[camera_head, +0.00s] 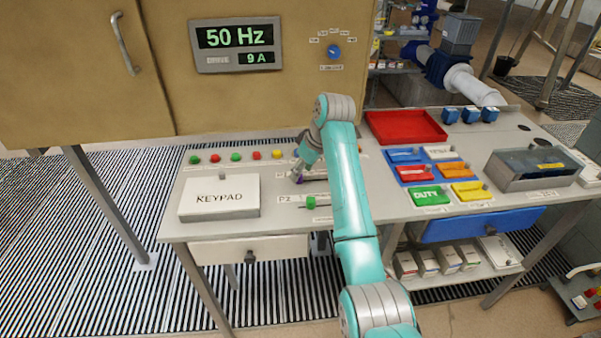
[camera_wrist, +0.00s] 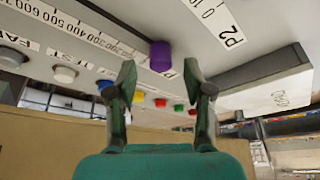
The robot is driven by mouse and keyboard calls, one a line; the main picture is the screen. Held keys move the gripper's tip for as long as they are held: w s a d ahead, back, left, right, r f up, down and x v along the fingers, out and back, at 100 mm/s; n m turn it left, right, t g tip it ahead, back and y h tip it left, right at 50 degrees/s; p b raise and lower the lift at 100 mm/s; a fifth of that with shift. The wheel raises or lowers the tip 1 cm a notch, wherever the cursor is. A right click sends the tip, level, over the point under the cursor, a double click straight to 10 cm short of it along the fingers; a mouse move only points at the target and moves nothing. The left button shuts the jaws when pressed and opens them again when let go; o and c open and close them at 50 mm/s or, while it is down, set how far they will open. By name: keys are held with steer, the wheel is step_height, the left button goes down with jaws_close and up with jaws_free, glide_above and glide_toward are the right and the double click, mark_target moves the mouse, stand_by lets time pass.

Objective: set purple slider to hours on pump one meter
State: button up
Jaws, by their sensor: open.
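The purple slider (camera_wrist: 160,56) is a small purple knob on the grey bench top. In the wrist view it sits between and just beyond my open fingertips, with no visible contact. Beside it runs a printed number scale (camera_wrist: 85,33) with marks up to the hundreds, and the knob is near the low-number end. In the head view the purple slider (camera_head: 298,180) shows partly behind my gripper (camera_head: 295,173), which is low over the bench. My gripper (camera_wrist: 160,75) is open and empty in the wrist view. The hours mark cannot be read.
A green slider (camera_head: 310,203) stands by the P2 label (camera_head: 285,199). A white KEYPAD box (camera_head: 219,197) is to the left. Coloured buttons (camera_head: 235,157) line the back edge. A 50 Hz display (camera_head: 236,43) hangs above. A red tray (camera_head: 405,127) and label cards are to the right.

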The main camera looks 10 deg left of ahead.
steer(key=shift+x, duration=0.95)
steer(key=shift+s, duration=0.1)
jaws_close()
